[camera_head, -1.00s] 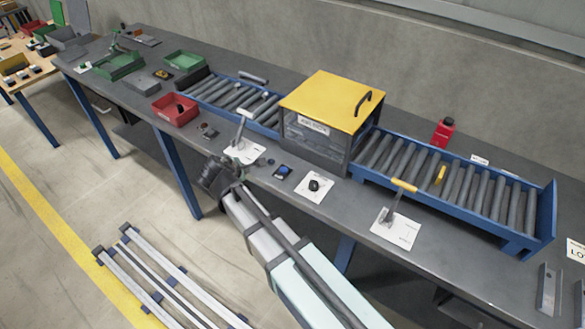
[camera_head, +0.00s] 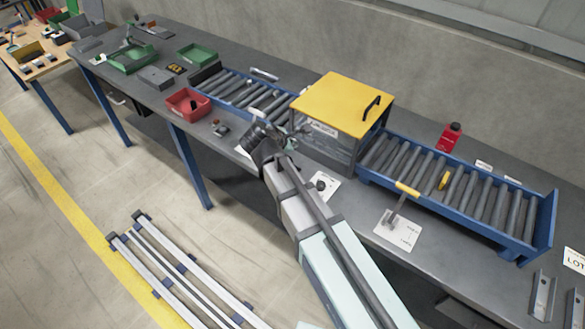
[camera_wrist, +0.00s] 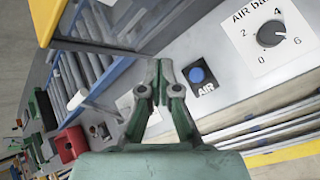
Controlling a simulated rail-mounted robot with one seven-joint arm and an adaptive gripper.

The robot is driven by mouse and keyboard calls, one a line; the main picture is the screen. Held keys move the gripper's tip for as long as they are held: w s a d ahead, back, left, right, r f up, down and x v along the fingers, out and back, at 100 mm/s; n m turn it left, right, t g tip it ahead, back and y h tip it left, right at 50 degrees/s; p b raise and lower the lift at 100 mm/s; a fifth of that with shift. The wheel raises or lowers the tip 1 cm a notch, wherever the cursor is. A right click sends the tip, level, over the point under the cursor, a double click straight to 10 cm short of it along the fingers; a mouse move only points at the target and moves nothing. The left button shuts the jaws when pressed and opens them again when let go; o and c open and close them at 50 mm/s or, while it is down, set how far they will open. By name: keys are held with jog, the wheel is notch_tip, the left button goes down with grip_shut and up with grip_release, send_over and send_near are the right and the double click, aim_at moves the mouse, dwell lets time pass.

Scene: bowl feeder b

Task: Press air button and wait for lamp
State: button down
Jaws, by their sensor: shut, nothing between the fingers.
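The blue round air button (camera_wrist: 197,75) sits on a dark plate lettered AIR on the bench, in the wrist view. In the head view my arm hides it. My gripper (camera_wrist: 163,78) is shut and empty, its fingertips just left of the button in the wrist view and not visibly on it. In the head view my gripper (camera_head: 292,133) hangs over the bench in front of the yellow-topped box. I cannot make out a lamp in either view.
A dial marked AIR bar (camera_wrist: 270,33) lies beside the button. The yellow-topped box (camera_head: 341,103) stands close behind my gripper. Roller conveyors (camera_head: 455,190) run to both sides of it. A white card with a yellow-handled lever (camera_head: 407,189) lies to the right, a red bin (camera_head: 188,104) to the left.

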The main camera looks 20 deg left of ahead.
jog(key=shift+f, duration=0.15)
notch_tip(320, 180, down, 6)
jog(key=b, duration=0.5)
jog(key=shift+f, duration=0.15)
jog(key=shift+f+b, duration=0.45)
jog(key=shift+f, duration=0.65)
jog(key=shift+f, duration=0.15)
jog(key=shift+f, duration=0.3)
jog(key=shift+f, duration=0.4)
dwell(1.1)
jog(key=shift+r, duration=0.1)
jog(key=shift+r+p, duration=0.45)
jog(key=shift+r, duration=0.3)
